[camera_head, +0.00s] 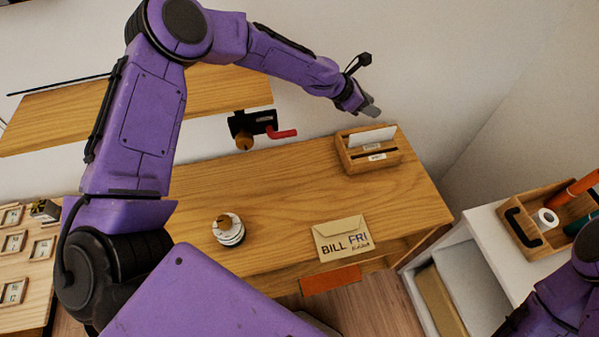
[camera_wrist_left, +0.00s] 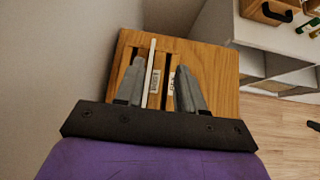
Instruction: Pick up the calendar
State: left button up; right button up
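No object is clearly marked as the calendar, and I cannot tell which one it is. A thin white card (camera_head: 372,137) stands upright in a slot of a wooden holder (camera_head: 357,160) at the desk's back right. In the left wrist view the card (camera_wrist_left: 148,75) shows edge-on between the fingertips, above the holder (camera_wrist_left: 215,65). My left gripper (camera_head: 369,108) is above the holder. Its fingers (camera_wrist_left: 157,80) are apart, one on each side of the card, with gaps showing. My right arm enters at the lower right, and its gripper is out of view.
A tan envelope (camera_head: 341,239) reading "BILL FRI" lies at the desk's (camera_head: 290,180) front edge. A round stacked object (camera_head: 228,231) stands left of it. A wall shelf (camera_head: 230,88) is behind. A wooden caddy (camera_head: 528,240) stands on the white cabinet at right.

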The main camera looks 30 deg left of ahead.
aim_at(233, 237)
jog(key=k, duration=1)
jog(key=z, duration=0.05)
